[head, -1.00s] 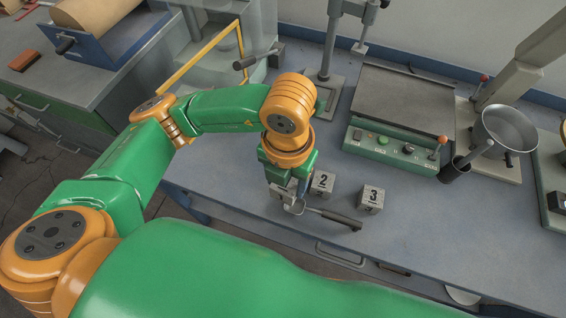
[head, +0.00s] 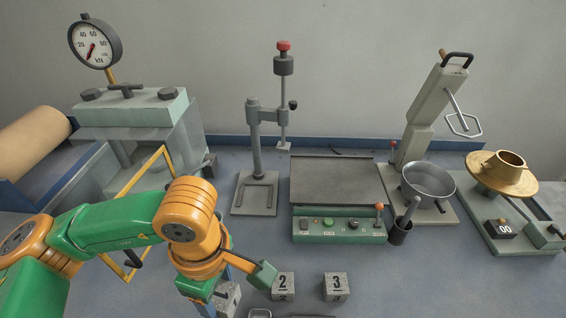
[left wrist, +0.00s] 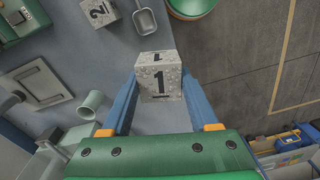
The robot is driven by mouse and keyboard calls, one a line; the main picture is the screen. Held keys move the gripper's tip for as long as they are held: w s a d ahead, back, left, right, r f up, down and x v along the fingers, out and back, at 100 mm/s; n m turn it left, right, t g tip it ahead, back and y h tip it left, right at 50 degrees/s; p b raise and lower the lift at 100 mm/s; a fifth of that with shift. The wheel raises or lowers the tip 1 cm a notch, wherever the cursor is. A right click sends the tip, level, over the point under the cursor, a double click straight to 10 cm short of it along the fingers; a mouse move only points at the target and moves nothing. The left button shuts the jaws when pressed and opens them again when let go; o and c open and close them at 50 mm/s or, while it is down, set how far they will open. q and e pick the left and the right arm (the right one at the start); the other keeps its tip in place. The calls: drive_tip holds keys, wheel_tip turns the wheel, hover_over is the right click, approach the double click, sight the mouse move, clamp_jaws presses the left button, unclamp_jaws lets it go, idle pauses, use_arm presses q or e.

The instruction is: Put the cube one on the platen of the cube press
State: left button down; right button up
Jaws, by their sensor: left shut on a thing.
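Cube one, a speckled grey block marked 1 (left wrist: 158,84), is held between the two blue fingers of my left gripper (left wrist: 160,92) in the left wrist view. In the head view, part of cube one (head: 231,300) shows under my left gripper (head: 226,288), left of cube two. The cube press (head: 134,108) stands at the back left, with a round kN dial (head: 95,42) on top and a yellow guard frame (head: 132,210) in front. Its platen is hidden behind my left arm and the guard. My right gripper is not in view.
Cube two (head: 283,286) and cube three (head: 336,287) sit on the bench right of my left gripper. A drop stand (head: 256,190), a control box with flat table (head: 338,226), a pan (head: 428,180) and a brass-coloured dish (head: 502,175) stand behind. A scoop (left wrist: 145,22) lies near cube two.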

use_arm(q)
drive_tip(key=w+a+r+m, duration=0.1)
drive_tip(key=w+a+m, duration=0.2)
drive_tip(key=m, duration=1.2)
drive_tip(key=shift+w+a+r, duration=0.15)
drive_tip(key=shift+a+r, duration=0.15)
drive_tip(key=shift+a, duration=0.8)
